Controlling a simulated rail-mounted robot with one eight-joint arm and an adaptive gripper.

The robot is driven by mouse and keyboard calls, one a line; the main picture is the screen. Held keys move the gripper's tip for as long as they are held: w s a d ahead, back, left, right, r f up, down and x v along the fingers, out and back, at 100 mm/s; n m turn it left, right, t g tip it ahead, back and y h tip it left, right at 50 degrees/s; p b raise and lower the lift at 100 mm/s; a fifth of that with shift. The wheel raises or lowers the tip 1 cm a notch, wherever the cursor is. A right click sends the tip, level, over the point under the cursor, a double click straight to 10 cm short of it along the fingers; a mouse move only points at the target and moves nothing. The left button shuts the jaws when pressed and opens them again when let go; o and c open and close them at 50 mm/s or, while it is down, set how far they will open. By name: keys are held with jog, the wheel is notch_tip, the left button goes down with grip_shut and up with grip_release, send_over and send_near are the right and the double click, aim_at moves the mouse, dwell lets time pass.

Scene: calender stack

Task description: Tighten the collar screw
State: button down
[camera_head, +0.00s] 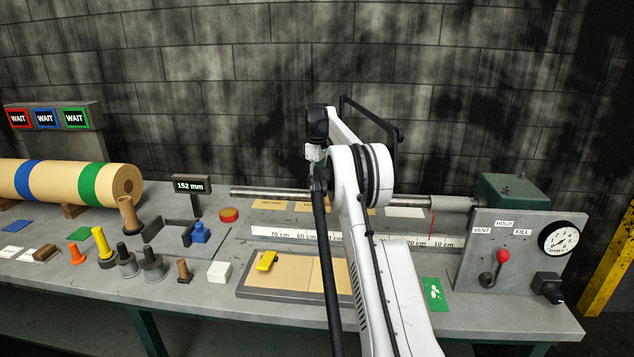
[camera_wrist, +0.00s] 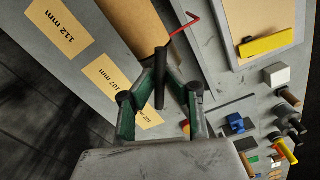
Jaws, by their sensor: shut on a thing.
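In the head view my arm hides the gripper; a thin red piece (camera_head: 432,222) shows right of the arm, just below the shaft, and may be this rod. The steel shaft (camera_head: 270,192) runs into a wider grey sleeve (camera_head: 452,203) beside the green housing.
A control panel (camera_head: 510,250) with a red-knobbed lever and a gauge (camera_head: 561,239) stands right. A ruler strip (camera_head: 290,234) lies along the bench. A tan-topped tray (camera_head: 292,293) holds a yellow block (camera_head: 267,261). Several pegs and a white block (camera_head: 218,271) stand left.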

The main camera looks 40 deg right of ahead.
jog(key=m, duration=0.6)
jog(key=shift+m, duration=0.3)
jog(key=m, duration=1.2)
jog(key=shift+m, duration=0.3)
jog(key=m, duration=0.7)
jog(key=shift+b, duration=0.3)
jog(key=m, duration=0.4)
jog(key=shift+m, duration=0.4)
jog(key=m, duration=0.4)
jog(key=shift+r+m, duration=0.1)
jog(key=shift+m, duration=0.2)
jog(key=m, duration=0.9)
